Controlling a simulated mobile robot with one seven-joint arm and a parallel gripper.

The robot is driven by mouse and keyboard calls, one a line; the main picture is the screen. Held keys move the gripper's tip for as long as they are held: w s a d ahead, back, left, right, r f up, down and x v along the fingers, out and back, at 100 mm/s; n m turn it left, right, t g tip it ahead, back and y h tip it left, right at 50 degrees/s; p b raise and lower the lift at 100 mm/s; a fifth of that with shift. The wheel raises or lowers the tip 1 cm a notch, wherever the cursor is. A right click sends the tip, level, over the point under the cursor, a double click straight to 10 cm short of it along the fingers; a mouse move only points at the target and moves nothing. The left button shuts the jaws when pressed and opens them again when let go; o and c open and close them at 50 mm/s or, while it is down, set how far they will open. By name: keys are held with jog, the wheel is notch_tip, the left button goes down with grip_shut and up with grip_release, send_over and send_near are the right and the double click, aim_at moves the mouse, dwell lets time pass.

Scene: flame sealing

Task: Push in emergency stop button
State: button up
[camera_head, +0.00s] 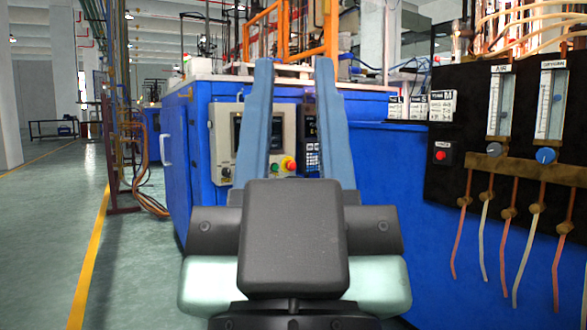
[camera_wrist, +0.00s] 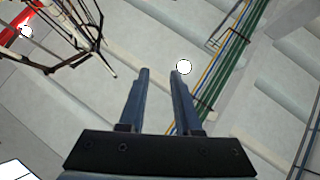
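A red emergency stop button (camera_head: 288,163) with a yellow surround sits on the light-coloured control panel (camera_head: 226,130) on the front of the blue machine. It shows between my two fingers in the head view. In the wrist view my gripper (camera_wrist: 161,72) faces the ceiling, and neither button shows there.
The blue machine (camera_head: 178,160) and a lower blue cabinet (camera_head: 390,210) stand ahead. The black panel (camera_head: 455,185) at the right carries flow meters, knobs and hanging tubes. Open floor (camera_head: 45,220) with a yellow line lies at the left. Copper-coloured hoses (camera_head: 143,180) stand beside the machine.

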jog(key=shift+r+p, duration=0.35)
jog(key=shift+r, duration=0.1)
jog(key=shift+c, duration=1.2)
notch_tip(320, 180, up, 30)
jog(key=p, duration=2.9)
jog(key=shift+f+p, duration=0.1)
jog(key=shift+p, duration=0.25)
grip_shut()
jog(key=shift+f, duration=0.1)
